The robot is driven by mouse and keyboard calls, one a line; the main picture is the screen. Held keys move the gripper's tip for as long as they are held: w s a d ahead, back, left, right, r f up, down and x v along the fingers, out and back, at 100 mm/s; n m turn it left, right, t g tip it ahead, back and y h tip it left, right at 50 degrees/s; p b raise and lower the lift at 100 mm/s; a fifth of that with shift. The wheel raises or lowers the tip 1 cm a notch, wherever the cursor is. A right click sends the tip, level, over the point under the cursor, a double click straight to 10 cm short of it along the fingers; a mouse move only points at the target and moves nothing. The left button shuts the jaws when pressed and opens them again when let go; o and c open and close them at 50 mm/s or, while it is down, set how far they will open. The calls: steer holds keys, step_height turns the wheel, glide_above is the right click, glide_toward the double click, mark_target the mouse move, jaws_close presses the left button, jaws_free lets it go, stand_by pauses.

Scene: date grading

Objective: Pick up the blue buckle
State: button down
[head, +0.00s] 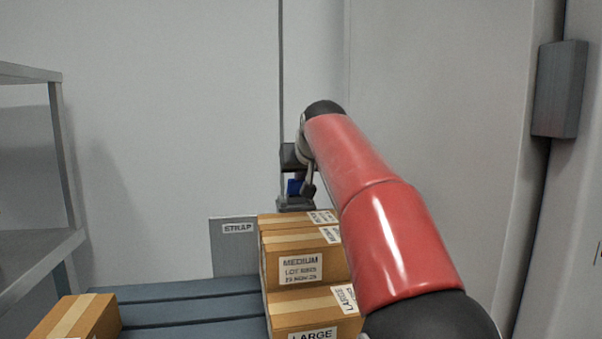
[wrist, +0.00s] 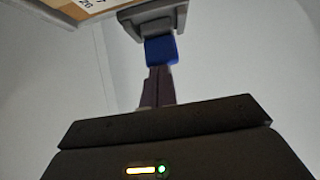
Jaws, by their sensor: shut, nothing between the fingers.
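The blue buckle (head: 294,187) shows as a small blue block just above a grey holder (head: 296,204), behind the stacked boxes. In the wrist view the blue buckle (wrist: 161,50) lies right beyond my fingertips, with the grey holder (wrist: 158,20) past it. My gripper (wrist: 160,70) is shut with nothing between its fingers. Its tips appear to meet the near edge of the buckle; whether they touch I cannot tell. In the head view my gripper (head: 307,189) is small and partly hidden by my red arm, just beside the buckle.
Stacked cardboard boxes (head: 300,268) stand in front of the holder on a blue-grey slatted surface (head: 185,305). A grey panel marked STRAP (head: 232,255) stands left of them. Another box (head: 75,318) is at the lower left, near a metal shelf (head: 35,262). A thin vertical post (head: 281,100) rises behind.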

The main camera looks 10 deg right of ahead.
steer(key=s, duration=1.2)
steer(key=w+p, duration=0.1)
steer(key=w, duration=0.3)
steer(key=w+r, duration=0.1)
steer(key=w, duration=0.4)
steer(key=w+p, duration=0.1)
steer(key=w, duration=0.4)
steer(key=shift+w+a+r+p, duration=0.1)
steer(key=shift+a+r+p, duration=0.05)
steer(key=shift+a+p, duration=0.25)
steer(key=shift+w+f+b, duration=0.1)
steer(key=shift+f+b, duration=0.35)
steer(key=shift+f, duration=0.45)
